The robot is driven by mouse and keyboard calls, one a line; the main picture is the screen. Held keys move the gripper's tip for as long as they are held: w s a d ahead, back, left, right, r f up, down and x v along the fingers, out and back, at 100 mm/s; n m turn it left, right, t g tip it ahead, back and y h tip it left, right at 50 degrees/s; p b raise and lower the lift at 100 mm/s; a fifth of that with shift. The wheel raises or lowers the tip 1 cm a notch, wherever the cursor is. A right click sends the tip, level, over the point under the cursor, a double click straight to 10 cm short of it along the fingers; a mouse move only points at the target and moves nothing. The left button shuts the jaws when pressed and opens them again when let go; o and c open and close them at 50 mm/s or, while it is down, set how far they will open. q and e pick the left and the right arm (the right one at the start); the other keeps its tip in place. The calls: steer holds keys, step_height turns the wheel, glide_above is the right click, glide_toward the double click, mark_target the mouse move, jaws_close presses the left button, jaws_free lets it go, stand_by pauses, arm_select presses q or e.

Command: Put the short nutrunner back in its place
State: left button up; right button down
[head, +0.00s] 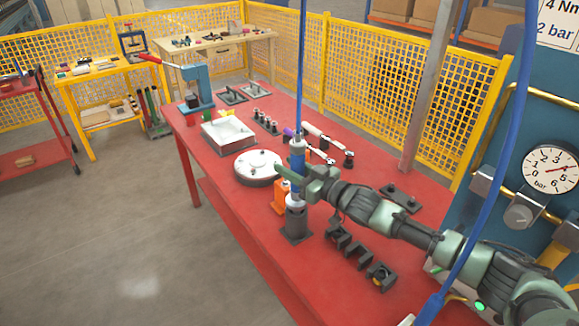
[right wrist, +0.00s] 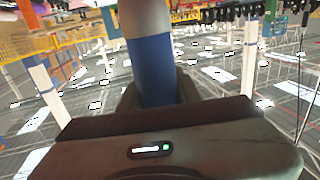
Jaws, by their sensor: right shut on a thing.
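The short nutrunner (head: 297,157) is a blue upright cylinder with light metal parts, below a blue hose. My right gripper (head: 298,182) is shut around its body, and its blue barrel also shows in the right wrist view (right wrist: 154,70). The tool's lower end is in line with a grey cup-shaped holder (head: 297,222) on a dark square base. I cannot tell whether the tip is inside the cup or just above it. My left gripper is not in view.
The red table (head: 235,208) also holds a round white flanged part (head: 257,167), a white tray (head: 228,132), an orange block (head: 281,195) and dark empty holders (head: 348,246). A grey post (head: 428,95) and a blue panel with a gauge (head: 550,170) stand right.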

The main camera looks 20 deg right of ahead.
steer(key=shift+f+b, duration=0.7)
steer(key=shift+f, duration=0.2)
stand_by(0.4)
steer(key=c, duration=0.9)
jaws_free()
steer(key=shift+s+f, duration=0.2)
steer(key=shift+f, duration=0.2)
steer(key=b+v, duration=0.1)
steer(key=v, duration=0.6)
steer(key=shift+s+r+b, duration=0.25)
steer(key=shift+r+b, duration=0.05)
steer(key=shift+d, duration=0.15)
